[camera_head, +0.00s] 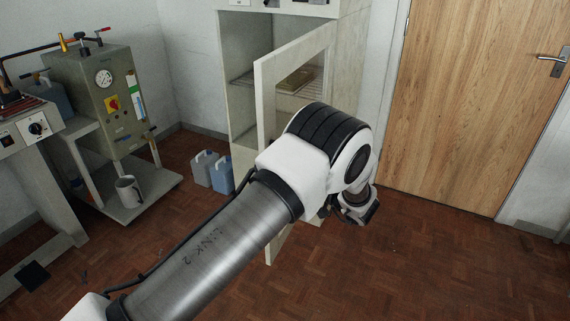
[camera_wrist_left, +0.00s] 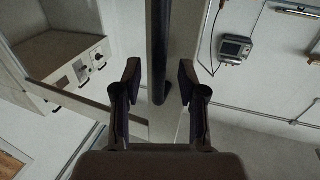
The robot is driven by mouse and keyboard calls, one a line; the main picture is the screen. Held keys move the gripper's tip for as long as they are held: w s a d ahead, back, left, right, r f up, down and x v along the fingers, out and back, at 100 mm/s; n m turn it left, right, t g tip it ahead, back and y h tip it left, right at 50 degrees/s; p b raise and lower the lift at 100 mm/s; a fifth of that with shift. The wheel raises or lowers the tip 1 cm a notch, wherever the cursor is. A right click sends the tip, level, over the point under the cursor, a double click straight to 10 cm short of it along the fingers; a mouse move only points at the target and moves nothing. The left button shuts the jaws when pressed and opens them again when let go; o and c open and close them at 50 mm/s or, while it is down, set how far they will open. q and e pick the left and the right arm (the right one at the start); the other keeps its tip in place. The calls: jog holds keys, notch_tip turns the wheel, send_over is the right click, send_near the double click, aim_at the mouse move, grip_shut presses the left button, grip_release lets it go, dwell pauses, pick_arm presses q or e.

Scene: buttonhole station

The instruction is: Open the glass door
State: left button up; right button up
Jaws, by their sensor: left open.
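The glass door (camera_head: 264,105) has a cream frame and stands partly open on the pale cabinet (camera_head: 243,50) in the head view. My left arm hides much of its lower part. My left gripper (camera_head: 363,208) is to the right of the door frame in the head view, its fingers mostly hidden by the wrist. In the left wrist view the gripper (camera_wrist_left: 160,65) is open, with a dark upright bar (camera_wrist_left: 158,35), perhaps the door handle, between its fingers. Gaps show on both sides of the bar. My right gripper is not in view.
Blue-grey canisters (camera_head: 212,171) stand on the floor left of the cabinet. A grey machine with a gauge (camera_head: 100,90) is at left. A closed wooden door (camera_head: 470,90) is at right, with clear floor before it.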

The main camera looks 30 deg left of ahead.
pick_arm(q)
jog(key=v, duration=0.4)
jog(key=shift+s+d, duration=0.1)
jog(key=shift+d, duration=0.3)
jog(key=s+a+f+m+t+h+p, duration=0.1)
jog(key=s+f+m+t+h+p, duration=0.2)
jog(key=f+m+h, duration=0.4)
jog(key=s+a+f+m+t+h+p, duration=0.25)
jog(key=s+f+m, duration=0.3)
jog(key=f, duration=0.35)
jog(key=s+d+f+m+g+h+p, duration=0.1)
jog(key=s+d+g+h, duration=0.1)
jog(key=s, duration=0.7)
jog(key=s+d+f+g+h, duration=0.2)
jog(key=s+d+g+h, duration=0.1)
jog(key=s, duration=0.7)
jog(key=s+d+f+m+g+h+p, duration=0.1)
jog(key=s+d+f+g+h, duration=0.1)
jog(key=s, duration=0.7)
jog(key=shift+s+d+m+g+h+p, duration=0.35)
jog(key=shift+d+g+h, duration=0.3)
jog(key=shift+d+g, duration=0.5)
